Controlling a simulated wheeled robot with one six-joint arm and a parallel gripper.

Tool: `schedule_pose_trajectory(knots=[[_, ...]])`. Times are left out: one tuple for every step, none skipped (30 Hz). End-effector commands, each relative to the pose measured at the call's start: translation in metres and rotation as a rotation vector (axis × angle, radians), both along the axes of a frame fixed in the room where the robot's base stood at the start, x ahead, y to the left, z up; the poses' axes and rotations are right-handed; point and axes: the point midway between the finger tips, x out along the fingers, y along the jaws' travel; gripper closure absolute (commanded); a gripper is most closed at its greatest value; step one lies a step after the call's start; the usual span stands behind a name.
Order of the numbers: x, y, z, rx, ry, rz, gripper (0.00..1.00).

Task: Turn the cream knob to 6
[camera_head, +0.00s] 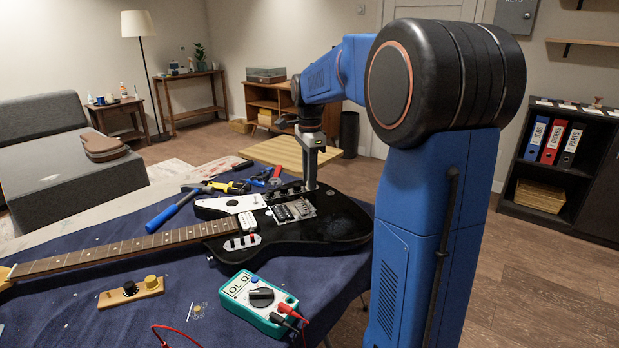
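The black electric guitar (345,222) lies on the blue-covered table with its neck toward the left. My gripper (310,184) points straight down at the far side of the guitar body, just behind the metal bridge (293,210). Its fingers look like one narrow grey upright shape, so I cannot tell whether they are open or shut, or touching anything. A row of small dark knobs or controls (283,192) runs along the body to the left of the fingertips. I cannot make out a cream knob or any numbers; the spot at the fingertips is hidden or too small.
A teal multimeter (259,301) with red and black leads lies in front of the guitar. A wooden block (131,293) with a black and a gold knob is at left. Screwdriver (172,211) and pliers lie beyond the neck. My blue arm covers the right side.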

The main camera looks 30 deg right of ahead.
Motion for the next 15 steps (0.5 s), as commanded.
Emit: schedule_pose_trajectory(knots=[[-0.0001,0.0,0.0,0.0,0.0,0.028,0.75],[-0.0002,0.0,0.0,0.0,0.0,0.044,0.75],[-0.0002,0.0,0.0,0.0,0.0,0.059,0.75],[-0.0002,0.0,0.0,0.0,0.0,0.066,0.75],[-0.0002,0.0,0.0,0.0,0.0,0.07,0.75],[-0.0002,0.0,0.0,0.0,0.0,0.072,0.75],[-0.0002,0.0,0.0,0.0,0.0,0.072,0.75],[-0.0002,0.0,0.0,0.0,0.0,0.071,0.75],[-0.0002,0.0,0.0,0.0,0.0,0.071,0.75],[-0.0002,0.0,0.0,0.0,0.0,0.071,0.75],[-0.0002,0.0,0.0,0.0,0.0,0.071,0.75],[-0.0002,0.0,0.0,0.0,0.0,0.074,0.75],[-0.0003,0.0001,0.0,0.0,0.0,0.082,0.75],[-0.0003,0.0001,0.0,0.0,0.0,0.095,0.75],[-0.0004,0.0001,0.0,0.0,0.0,0.12,0.75]])
